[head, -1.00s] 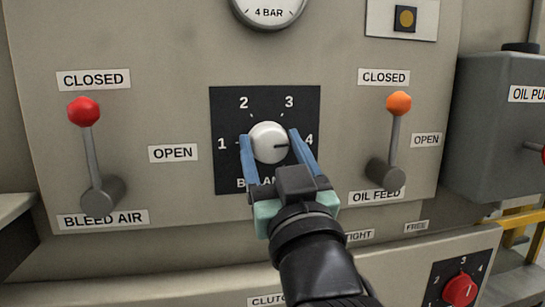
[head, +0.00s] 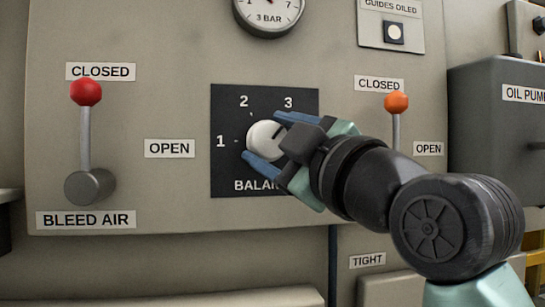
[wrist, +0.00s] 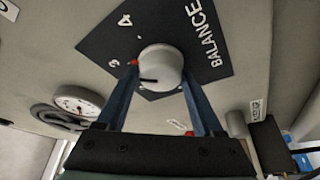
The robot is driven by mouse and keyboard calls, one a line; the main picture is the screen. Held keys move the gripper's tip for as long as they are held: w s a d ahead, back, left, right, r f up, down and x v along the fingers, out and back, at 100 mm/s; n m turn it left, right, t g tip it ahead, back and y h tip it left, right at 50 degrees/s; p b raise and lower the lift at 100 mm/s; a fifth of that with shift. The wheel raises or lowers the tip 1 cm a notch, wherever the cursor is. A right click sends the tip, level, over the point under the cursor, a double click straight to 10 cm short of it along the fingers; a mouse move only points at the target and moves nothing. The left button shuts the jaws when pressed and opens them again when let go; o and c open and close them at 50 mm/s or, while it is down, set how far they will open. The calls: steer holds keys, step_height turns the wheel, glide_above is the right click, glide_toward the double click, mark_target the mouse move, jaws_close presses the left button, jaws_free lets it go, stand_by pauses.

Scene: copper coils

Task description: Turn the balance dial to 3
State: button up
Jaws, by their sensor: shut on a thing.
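The balance dial is a round white knob (head: 262,138) on a black square plate (head: 226,178) marked 1, 2, 3 and BALANCE; the 4 is hidden behind my gripper in the head view. My gripper (head: 268,141) is shut on the knob, with one blue finger at its upper right and one at its lower left. The knob's dark pointer line faces up and right, roughly toward the 3. In the wrist view the knob (wrist: 161,66) sits between both fingers (wrist: 160,82), its dark line pointing left, on the side of the 3.
A red-knobbed bleed air lever (head: 86,93) stands up at left. An orange-knobbed oil feed lever (head: 397,103) stands at right, partly behind my arm. A gauge (head: 268,15) reading "3 BAR" is above. A grey oil pump box (head: 495,125) juts out at right.

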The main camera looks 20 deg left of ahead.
steer(key=shift+n+g, duration=0.3)
steer(key=shift+n, duration=0.8)
steer(key=o, duration=1.4)
steer(key=shift+c, duration=0.2)
steer(key=shift+b, duration=0.3)
steer(key=b+v, duration=0.4)
steer(key=v, duration=0.9)
steer(key=shift+b, duration=0.4)
steer(key=shift+w+r, duration=0.1)
